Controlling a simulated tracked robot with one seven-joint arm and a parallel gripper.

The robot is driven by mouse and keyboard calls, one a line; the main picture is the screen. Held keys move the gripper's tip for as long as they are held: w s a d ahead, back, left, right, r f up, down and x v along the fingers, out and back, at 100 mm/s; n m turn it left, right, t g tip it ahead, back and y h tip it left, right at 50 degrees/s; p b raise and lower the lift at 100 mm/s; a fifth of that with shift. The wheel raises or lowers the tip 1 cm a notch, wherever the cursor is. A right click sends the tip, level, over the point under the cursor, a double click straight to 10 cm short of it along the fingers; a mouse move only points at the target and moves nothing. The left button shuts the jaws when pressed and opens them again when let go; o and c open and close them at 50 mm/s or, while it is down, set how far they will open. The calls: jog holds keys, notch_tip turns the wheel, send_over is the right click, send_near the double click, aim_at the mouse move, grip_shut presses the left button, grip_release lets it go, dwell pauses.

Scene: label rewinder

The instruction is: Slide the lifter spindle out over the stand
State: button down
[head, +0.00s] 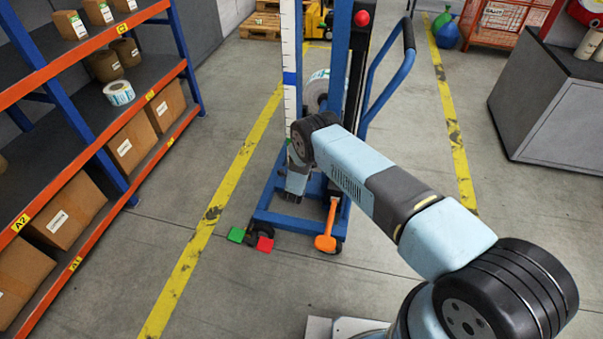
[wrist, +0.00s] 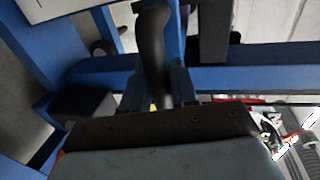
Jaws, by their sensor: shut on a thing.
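The blue lifter (head: 338,60) stands upright in the middle of the head view, with a red knob (head: 361,18) on its mast. A pale roll (head: 317,92) shows partly behind the mast; I cannot tell whether it sits on the lifter spindle or on the stand. The spindle itself is hidden. My gripper (head: 297,181) is low at the lifter's front, partly hidden by my wrist. In the wrist view, a black curved handle (wrist: 152,45) rises from between the jaws, and my gripper is shut on it. Blue lifter beams (wrist: 250,62) lie close behind.
Green (head: 236,235) and red (head: 265,245) pedals and an orange lever (head: 329,228) sit at the lifter's base. A shelf rack (head: 85,85) with boxes stands at left. A grey cabinet (head: 555,115) stands at right. Floor is clear on both sides of the lifter.

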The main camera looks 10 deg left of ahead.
jog(key=shift+w+d+f, duration=0.1)
jog(key=shift+w+d, duration=0.1)
jog(key=shift+w, duration=0.1)
jog(key=c, duration=1)
grip_release()
jog(key=shift+w, duration=0.1)
jog(key=shift+s+a, duration=0.15)
jog(key=shift+s, duration=0.4)
jog(key=v, duration=1.2)
jog(key=shift+s, duration=0.35)
jog(key=shift+w+r, duration=0.1)
jog(key=shift+r, duration=0.15)
